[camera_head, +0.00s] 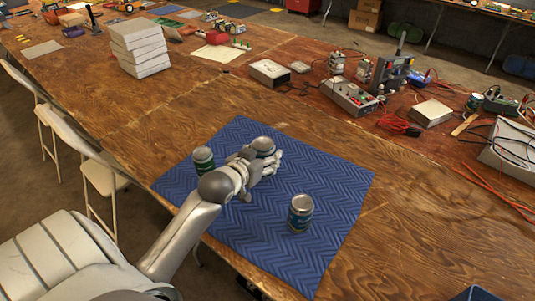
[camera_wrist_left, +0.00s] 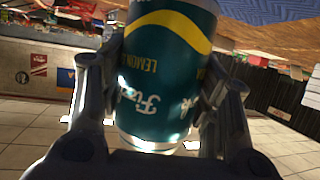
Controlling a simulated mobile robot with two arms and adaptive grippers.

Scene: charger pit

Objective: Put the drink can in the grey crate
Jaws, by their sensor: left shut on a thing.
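My left gripper (camera_head: 262,160) is shut on a drink can (camera_head: 264,146) over the blue mat. In the left wrist view the held can (camera_wrist_left: 165,75) is teal with a yellow band and lettering that includes "LEMON"; it sits between both fingers (camera_wrist_left: 160,110). Two other green cans stand upright on the mat, one at the left (camera_head: 203,161) and one at the front right (camera_head: 300,213). No grey crate can be made out for certain; only a dark corner of some container (camera_head: 476,294) shows at the bottom right. My right gripper is not seen.
The blue mat (camera_head: 335,185) lies on a wooden table (camera_head: 420,230). A stack of pale blocks (camera_head: 138,48) stands at the back left. Electronics, a power supply (camera_head: 350,96) and red wires crowd the far side.

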